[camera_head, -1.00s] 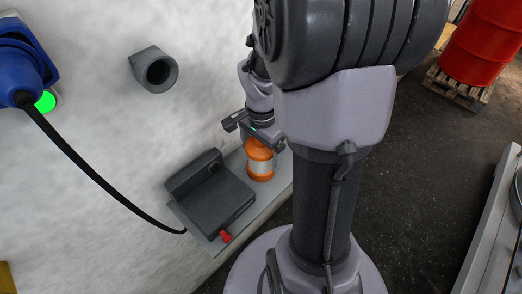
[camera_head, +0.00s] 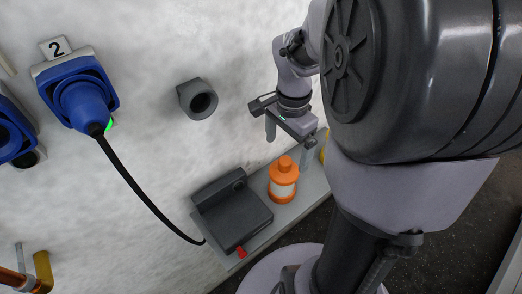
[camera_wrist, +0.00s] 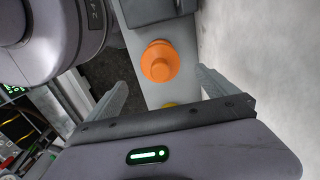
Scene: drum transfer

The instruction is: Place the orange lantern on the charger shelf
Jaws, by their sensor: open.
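The orange lantern (camera_head: 283,181) stands upright on the grey charger shelf (camera_head: 300,207), just right of the dark charger unit (camera_head: 233,212). My gripper (camera_head: 288,150) is open and empty above the lantern, with its fingers spread and apart from it. In the wrist view the lantern (camera_wrist: 160,61) shows from above, beyond and between the spread fingertips of my gripper (camera_wrist: 160,82). The dark charger block (camera_wrist: 152,10) is at the top there.
A red knob (camera_head: 241,252) sits at the charger's front. A black cable (camera_head: 150,198) runs to it from the blue wall plug (camera_head: 85,104). A grey wall socket (camera_head: 197,99) is above the shelf. A yellow thing (camera_wrist: 170,104) shows partly beside the lantern.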

